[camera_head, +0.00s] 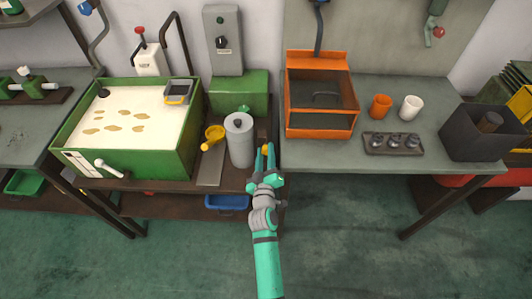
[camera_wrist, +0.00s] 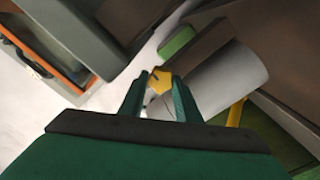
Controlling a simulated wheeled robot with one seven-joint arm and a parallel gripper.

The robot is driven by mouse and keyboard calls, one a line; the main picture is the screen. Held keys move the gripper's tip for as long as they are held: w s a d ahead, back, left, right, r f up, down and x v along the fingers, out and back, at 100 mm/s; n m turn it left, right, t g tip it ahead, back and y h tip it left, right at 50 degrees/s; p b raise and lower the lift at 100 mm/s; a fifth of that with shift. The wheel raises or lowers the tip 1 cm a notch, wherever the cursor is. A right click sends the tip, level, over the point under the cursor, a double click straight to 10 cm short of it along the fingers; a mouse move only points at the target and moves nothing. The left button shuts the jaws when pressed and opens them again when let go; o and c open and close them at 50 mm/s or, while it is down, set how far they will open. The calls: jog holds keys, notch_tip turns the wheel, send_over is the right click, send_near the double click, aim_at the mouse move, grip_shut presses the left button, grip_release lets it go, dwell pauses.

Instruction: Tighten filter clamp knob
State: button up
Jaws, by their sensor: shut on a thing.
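The filter (camera_head: 239,145) is a light grey upright cylinder on the machine's low shelf, right of the green tank. In the wrist view it is the pale cylinder (camera_wrist: 225,85). The small yellow clamp knob (camera_wrist: 160,80) sits at its near side in that view. My gripper (camera_wrist: 158,90) has its two green fingers on either side of the knob, closed on it. In the head view my gripper (camera_head: 267,150) is just right of the filter, with a bit of yellow between the fingers. The knob's far side and the clamp are mostly hidden.
Green floor in front is clear.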

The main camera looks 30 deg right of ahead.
jog(key=n, duration=0.4)
jog(key=shift+f+n, duration=0.15)
jog(key=shift+n, duration=0.25)
jog(key=n, duration=0.4)
jog(key=shift+f, duration=0.1)
jog(key=n, duration=0.5)
jog(key=shift+f, duration=0.1)
jog(key=shift+s+f+n, duration=0.1)
jog(key=shift+n, duration=1.9)
jog(key=shift+d, duration=0.1)
jog(key=o, duration=0.8)
